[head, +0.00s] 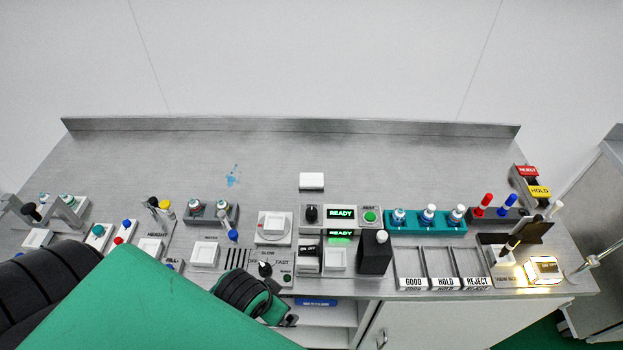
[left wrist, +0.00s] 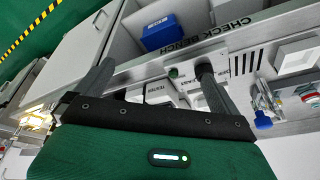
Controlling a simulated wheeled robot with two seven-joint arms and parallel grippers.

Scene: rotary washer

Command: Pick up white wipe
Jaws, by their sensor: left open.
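A small white block-like pad (head: 311,181), which looks like the white wipe, lies flat on the open middle of the grey bench, behind the READY unit. A blue spot (head: 232,176) marks the bench to its left. My left gripper (left wrist: 152,72) is open, with two dark fingers spread and nothing between them. It is low at the bench's front edge, well in front of and left of the wipe. In the head view my green arm hides most of it. The wipe cannot be made out in the left wrist view. My right gripper does not show.
A teal vial rack (head: 428,222) and sorting trays (head: 442,268) are to the right.

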